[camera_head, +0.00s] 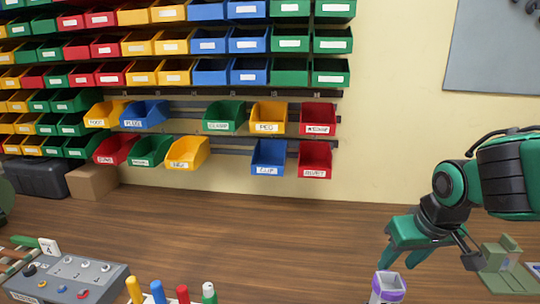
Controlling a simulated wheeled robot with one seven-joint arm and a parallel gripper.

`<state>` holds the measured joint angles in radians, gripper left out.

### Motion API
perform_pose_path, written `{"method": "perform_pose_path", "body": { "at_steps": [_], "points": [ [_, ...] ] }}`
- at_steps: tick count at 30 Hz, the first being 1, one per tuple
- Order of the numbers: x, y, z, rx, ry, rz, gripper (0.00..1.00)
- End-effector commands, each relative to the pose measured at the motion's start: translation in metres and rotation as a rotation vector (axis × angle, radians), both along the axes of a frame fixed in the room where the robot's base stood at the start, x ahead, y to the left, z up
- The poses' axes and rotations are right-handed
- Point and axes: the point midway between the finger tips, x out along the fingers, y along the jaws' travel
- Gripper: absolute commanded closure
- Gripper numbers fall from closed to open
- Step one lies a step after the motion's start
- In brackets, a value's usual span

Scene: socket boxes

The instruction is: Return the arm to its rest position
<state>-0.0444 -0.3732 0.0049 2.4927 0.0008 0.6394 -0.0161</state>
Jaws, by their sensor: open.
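My green and black arm comes in from the right edge. My gripper (430,257) hangs low at the right of the view, its fingers pointing down toward the wooden table (285,245). The fingers are apart and I see nothing held between them. A small purple-rimmed container (388,286) stands just below and left of the gripper, its lower part cut off by the frame. I cannot tell if a finger touches it.
Rows of coloured bins (210,72) hang on the back wall. A grey panel box (65,278) and several coloured pegs (158,291) sit at the front left. A green fixture (503,265) is right of my gripper. The middle of the table is clear.

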Motion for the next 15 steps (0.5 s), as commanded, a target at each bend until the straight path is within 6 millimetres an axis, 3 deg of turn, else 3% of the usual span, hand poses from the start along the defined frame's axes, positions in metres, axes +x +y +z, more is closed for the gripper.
{"method": "perform_pose_path", "body": {
  "at_steps": [5,9,15],
  "points": [
    [-0.024,-0.043,-0.004,0.008,0.027,-0.149,0.57],
    [-0.063,-0.08,-0.01,0.016,0.123,-0.283,0.57],
    [-0.13,-0.118,-0.017,0.06,0.273,-0.491,0.57]
  ]
}}
